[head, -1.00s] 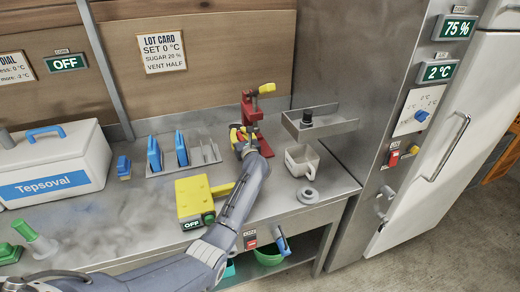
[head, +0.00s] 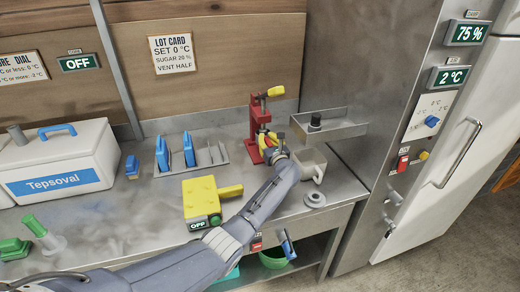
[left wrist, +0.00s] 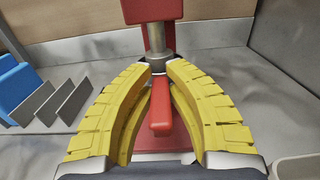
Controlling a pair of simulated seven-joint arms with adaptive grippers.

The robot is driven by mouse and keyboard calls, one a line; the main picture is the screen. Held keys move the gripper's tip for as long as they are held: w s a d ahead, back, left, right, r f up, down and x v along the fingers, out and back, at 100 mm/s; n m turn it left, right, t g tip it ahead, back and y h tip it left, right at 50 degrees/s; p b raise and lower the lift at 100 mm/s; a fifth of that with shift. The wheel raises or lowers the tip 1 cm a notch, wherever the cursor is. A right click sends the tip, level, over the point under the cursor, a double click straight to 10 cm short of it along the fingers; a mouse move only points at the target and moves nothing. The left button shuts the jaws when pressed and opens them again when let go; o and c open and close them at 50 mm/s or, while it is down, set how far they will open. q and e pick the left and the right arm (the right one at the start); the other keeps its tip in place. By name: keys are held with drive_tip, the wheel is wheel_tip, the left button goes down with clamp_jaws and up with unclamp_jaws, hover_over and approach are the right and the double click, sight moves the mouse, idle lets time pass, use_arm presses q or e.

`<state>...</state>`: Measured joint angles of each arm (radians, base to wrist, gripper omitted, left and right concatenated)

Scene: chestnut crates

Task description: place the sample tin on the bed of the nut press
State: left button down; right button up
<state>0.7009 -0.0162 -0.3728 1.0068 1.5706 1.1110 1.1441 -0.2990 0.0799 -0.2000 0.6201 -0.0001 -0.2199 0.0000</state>
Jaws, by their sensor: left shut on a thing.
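The red nut press (head: 255,115) stands on the steel counter, with a yellow-ended lever on top. It also shows in the left wrist view (left wrist: 153,12), with a red bed plate (left wrist: 182,143) low behind the fingers. My left gripper (head: 263,137) is at the press, its yellow fingers over the bed. It is shut on the sample tin, whose red handle (left wrist: 160,118) points back between the fingers. A grey round part lies at the fingertips; I cannot tell where tin and press ram part. Contact with the bed is hidden. My right gripper is not in view.
A steel tray shelf (head: 340,131) and a pale square cup (head: 318,166) are right of the press. A grey ring (head: 315,199) lies in front. Blue-handled scrapers (head: 189,149) and a yellow box (head: 200,197) are to the left.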

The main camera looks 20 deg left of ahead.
use_arm(q)
drive_tip(key=shift+f, duration=2.3)
drive_tip(key=c, duration=1.4)
unclamp_jaws()
drive_tip(key=shift+f, duration=0.15)
drive_tip(key=v, duration=1.2)
